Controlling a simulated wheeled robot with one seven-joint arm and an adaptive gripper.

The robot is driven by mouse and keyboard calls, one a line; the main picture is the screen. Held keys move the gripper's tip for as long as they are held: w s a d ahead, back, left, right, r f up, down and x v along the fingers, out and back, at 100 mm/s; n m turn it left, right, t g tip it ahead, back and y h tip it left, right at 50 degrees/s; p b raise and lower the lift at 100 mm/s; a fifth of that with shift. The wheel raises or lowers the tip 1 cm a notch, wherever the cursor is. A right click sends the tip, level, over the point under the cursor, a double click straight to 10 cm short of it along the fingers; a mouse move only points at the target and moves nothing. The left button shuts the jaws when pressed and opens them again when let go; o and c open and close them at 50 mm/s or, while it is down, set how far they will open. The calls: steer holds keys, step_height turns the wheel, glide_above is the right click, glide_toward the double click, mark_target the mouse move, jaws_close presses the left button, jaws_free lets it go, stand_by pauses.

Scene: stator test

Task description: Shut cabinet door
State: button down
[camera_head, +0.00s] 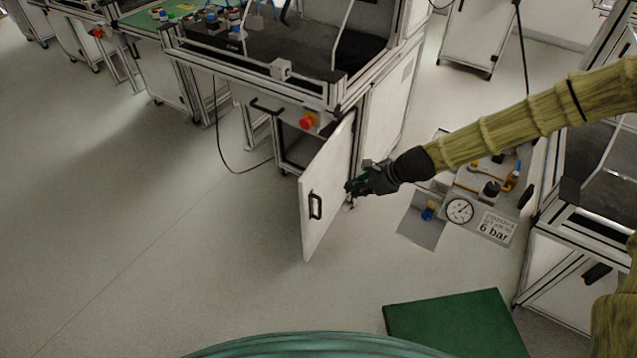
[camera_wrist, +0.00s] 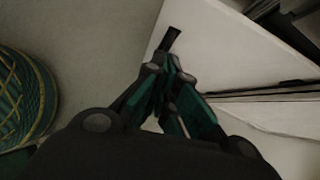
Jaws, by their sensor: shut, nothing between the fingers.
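The white cabinet door (camera_head: 326,190) stands swung open from the workstation cabinet, with a black handle (camera_head: 315,206) on its outer face. My gripper (camera_head: 352,186) is at the door's right side in the head view, close to its lower part. I cannot tell whether it touches the door. In the wrist view my gripper (camera_wrist: 172,65) is shut with nothing in it. The door (camera_wrist: 200,45) lies just beyond the fingertips there, and a dark handle (camera_wrist: 169,39) shows near its edge. The cabinet opening (camera_head: 292,145) is partly hidden by the door.
A panel with a gauge and a "6 bar" sign (camera_head: 494,226) stands under my arm. A red button (camera_head: 308,122) sits above the door. A green mat (camera_head: 455,325) lies at the lower right. A cable (camera_head: 222,150) hangs left of the cabinet. The left floor is clear.

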steer(key=w+r+m, duration=0.1)
steer(key=w+r, duration=0.1)
steer(key=w, duration=0.1)
glide_toward(311, 183)
step_height(311, 183, down, 3)
steer(key=s+d, duration=0.1)
steer(key=shift+w+a+f, duration=0.1)
steer(key=shift+w+a, duration=0.25)
steer(key=shift+a, duration=0.25)
steer(key=shift+w+a+f, duration=0.1)
steer(key=shift+w+a, duration=0.25)
steer(key=shift+a, duration=0.25)
steer(key=shift+w+a+f, duration=0.1)
steer(key=shift+w+a, duration=0.25)
steer(key=shift+a, duration=0.3)
